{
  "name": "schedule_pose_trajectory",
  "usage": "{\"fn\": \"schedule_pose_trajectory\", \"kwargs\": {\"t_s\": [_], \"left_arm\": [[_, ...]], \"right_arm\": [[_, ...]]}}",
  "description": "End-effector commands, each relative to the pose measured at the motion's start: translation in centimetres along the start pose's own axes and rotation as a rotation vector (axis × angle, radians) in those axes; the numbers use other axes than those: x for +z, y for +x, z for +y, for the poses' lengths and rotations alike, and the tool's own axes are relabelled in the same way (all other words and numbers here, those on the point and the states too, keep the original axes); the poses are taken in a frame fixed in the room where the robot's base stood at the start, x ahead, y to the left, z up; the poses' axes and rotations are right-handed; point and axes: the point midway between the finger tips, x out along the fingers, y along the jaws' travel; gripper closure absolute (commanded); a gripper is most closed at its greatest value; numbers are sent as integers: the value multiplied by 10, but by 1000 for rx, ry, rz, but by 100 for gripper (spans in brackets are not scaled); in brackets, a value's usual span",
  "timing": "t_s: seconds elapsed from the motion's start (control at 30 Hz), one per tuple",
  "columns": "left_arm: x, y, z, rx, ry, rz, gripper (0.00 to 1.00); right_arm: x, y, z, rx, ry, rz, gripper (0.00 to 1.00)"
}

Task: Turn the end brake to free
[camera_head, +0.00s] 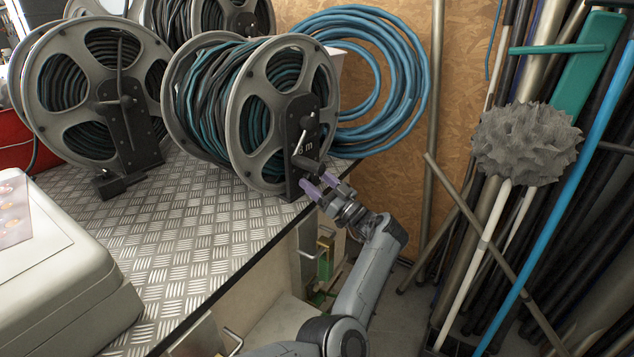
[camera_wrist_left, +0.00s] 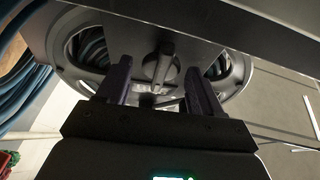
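The hose reel (camera_head: 246,110) stands on the metal bench top, with grey flanges and dark and teal hose wound on it. Its dark end bracket (camera_head: 292,188) faces my left gripper and carries a pale hub and a crank handle (camera_head: 307,163). My left gripper (camera_head: 320,185) is open, its purple fingers near the lower part of the bracket. In the left wrist view a dark round knob with a raised bar (camera_wrist_left: 158,68), apparently the end brake, shows between the spread fingers (camera_wrist_left: 157,82). I cannot tell whether they touch it. My right gripper is not in view.
A second reel (camera_head: 92,95) stands at left, another behind. A blue hose coil (camera_head: 375,75) hangs on the board wall. A pale case (camera_head: 60,280) sits front left on the bench (camera_head: 190,235). Poles and a grey mop head (camera_head: 525,145) crowd the right.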

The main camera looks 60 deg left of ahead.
Motion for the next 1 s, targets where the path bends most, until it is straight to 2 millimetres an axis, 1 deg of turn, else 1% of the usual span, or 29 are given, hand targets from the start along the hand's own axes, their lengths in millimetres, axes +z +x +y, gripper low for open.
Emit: {"fn": "schedule_pose_trajectory", "kwargs": {"t_s": [0.17, 0.33, 0.47, 0.7, 0.8, 1.0], "left_arm": [[0, -1, 0, 0, 1, 0, 34], [-1, -11, 0, 1, 1, -2, 34], [-2, -30, 1, 4, 1, -4, 34], [0, -72, 1, 3, 0, -5, 34], [0, -86, 0, 2, 1, -3, 34], [0, -104, 0, 1, -1, -1, 34]], "right_arm": [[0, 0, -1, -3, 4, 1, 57], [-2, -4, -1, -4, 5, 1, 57], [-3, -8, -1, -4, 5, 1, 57], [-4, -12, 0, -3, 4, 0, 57], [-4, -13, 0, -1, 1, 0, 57], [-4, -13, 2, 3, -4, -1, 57]]}}
